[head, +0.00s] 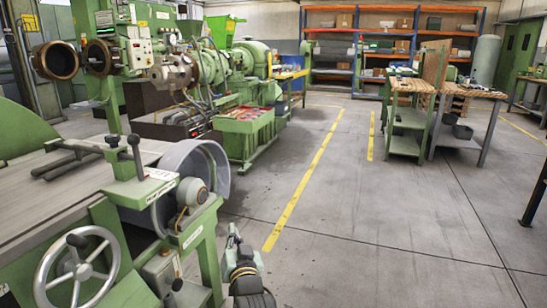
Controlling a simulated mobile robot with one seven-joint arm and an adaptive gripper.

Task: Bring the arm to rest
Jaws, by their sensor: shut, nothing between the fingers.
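My gripper (234,240) shows at the bottom of the head view, left of centre. It is small, grey and dark, with its fingers toward the top and my wrist below it. It is shut and holds nothing. It is just right of the green machine's leg in the picture; I cannot tell the gap between them. The rest of my arm is mostly out of the frame.
A green machine with a handwheel (77,268) fills the lower left. A green extruder (215,75) stands behind it. Workbenches (407,117) stand at the right, shelves (362,45) at the back. The grey floor (360,220) right of my gripper is clear.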

